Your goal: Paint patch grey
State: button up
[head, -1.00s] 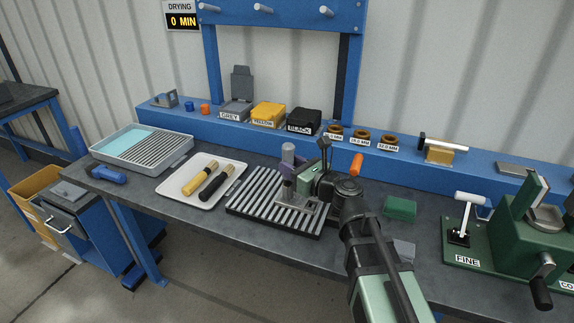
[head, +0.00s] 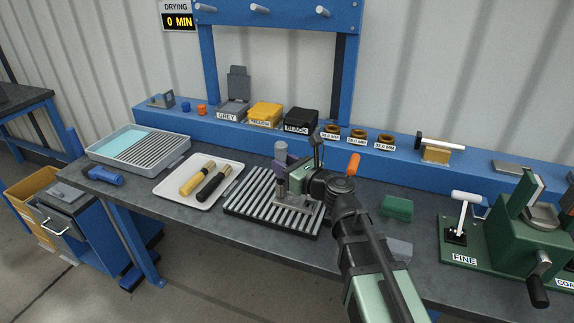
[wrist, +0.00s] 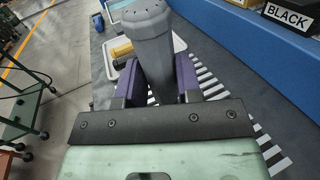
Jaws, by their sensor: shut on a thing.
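My gripper (head: 283,168) is shut on a grey cylindrical tool. In the wrist view the purple fingers of my gripper (wrist: 158,85) clasp the dark grey tool (wrist: 150,38), whose rounded top has small holes. In the head view the tool (head: 280,149) stands upright over the slatted rack (head: 245,195). A flat grey metal piece (head: 301,208) shows on the rack beside the tool's lower end; I cannot tell whether they touch. The box labelled GREY (head: 231,108) has its lid up. The patch itself is not clearly made out.
The YELLOW box (head: 265,113) and BLACK box (head: 301,119) sit on the blue ledge. A white tray (head: 224,169) holds a yellow and a black tool. A blue-and-grey tray (head: 135,146) stands at left. Green machinery (head: 505,245) fills the right end. The DRYING sign reads 0 MIN.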

aim_at(284, 145)
notch_tip(284, 145, up, 6)
jog(key=p, duration=0.6)
jog(key=shift+r, duration=0.15)
dwell(0.4)
